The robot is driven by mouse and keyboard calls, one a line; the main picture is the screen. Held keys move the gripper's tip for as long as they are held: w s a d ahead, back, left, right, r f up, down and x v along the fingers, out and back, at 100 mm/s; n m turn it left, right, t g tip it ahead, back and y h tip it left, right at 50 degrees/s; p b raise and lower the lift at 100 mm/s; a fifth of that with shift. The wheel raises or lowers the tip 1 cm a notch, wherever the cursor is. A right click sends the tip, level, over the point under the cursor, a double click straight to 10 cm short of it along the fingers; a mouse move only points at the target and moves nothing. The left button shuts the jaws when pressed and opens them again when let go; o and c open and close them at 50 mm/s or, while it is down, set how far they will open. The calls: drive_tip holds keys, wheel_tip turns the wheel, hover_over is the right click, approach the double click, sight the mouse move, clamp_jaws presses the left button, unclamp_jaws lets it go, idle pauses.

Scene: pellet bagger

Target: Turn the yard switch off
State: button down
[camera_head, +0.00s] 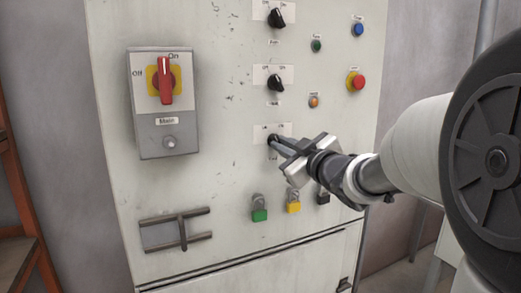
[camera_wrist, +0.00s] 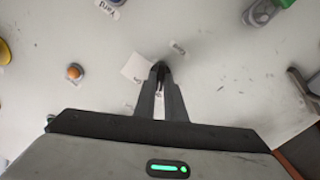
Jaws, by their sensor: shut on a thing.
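The grey-white panel (camera_head: 215,120) has a column of black rotary knobs, each on a white plate. My gripper (camera_head: 274,141) reaches in from the right and is shut on the lowest knob. In the wrist view my gripper's fingertips (camera_wrist: 160,68) close around this dark knob, beside its white plate (camera_wrist: 135,70). The fingers hide most of the knob, so its pointing direction cannot be told. The plate's lettering is too small to read.
Above are the middle knob (camera_head: 276,82) and top knob (camera_head: 277,17). An orange lamp (camera_head: 314,101) and a red button (camera_head: 357,81) sit to the right. The Main box with a red handle (camera_head: 165,80) is left. Green (camera_head: 259,214) and yellow (camera_head: 293,207) parts sit below.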

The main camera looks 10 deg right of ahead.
idle(0.4)
drive_tip(key=c, duration=1.8)
unclamp_jaws()
